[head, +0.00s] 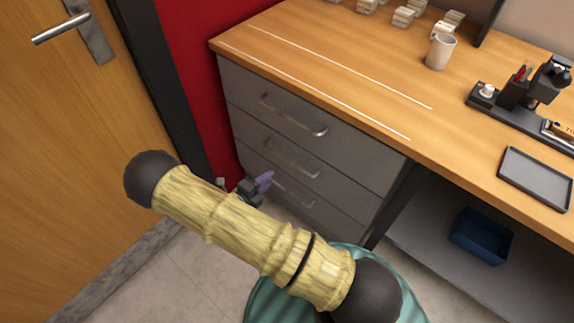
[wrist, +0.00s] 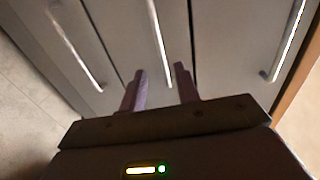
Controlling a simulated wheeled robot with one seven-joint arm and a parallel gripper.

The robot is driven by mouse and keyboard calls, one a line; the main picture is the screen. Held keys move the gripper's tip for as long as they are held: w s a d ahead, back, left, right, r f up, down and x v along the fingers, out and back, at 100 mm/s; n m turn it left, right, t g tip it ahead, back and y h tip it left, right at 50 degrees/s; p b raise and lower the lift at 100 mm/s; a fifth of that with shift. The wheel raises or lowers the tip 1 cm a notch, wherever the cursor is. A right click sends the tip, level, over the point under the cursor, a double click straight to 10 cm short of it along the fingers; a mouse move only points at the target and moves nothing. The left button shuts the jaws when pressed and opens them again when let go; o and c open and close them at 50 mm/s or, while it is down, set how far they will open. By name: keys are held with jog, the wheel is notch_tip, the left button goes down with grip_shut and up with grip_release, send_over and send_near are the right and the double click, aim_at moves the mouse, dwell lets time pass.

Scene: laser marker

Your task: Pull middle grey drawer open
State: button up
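The grey drawer unit (head: 388,170) under the desk has three stacked drawers, all looking shut. The middle drawer (head: 335,190) has a silver bar handle (head: 292,158). In the wrist view, this middle handle (wrist: 157,42) runs down toward the gap between my fingers. My gripper (head: 263,182) is in front of the drawers at their left side, partly hidden by my arm in the head view. In the wrist view, its two purple fingers (wrist: 161,80) are apart with the handle's lower end between them in the picture. I cannot tell whether they touch it.
The top handle (head: 293,115) and bottom handle (head: 294,190) are close above and below. A red wall (head: 195,60) and wooden door (head: 70,130) stand left. The wooden desktop (head: 330,60) overhangs the drawers. A blue bin (head: 481,237) sits on a shelf at right.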

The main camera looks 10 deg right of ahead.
jog(key=b+x, duration=0.1)
jog(key=x, duration=0.9)
jog(key=shift+d, duration=0.2)
grip_shut()
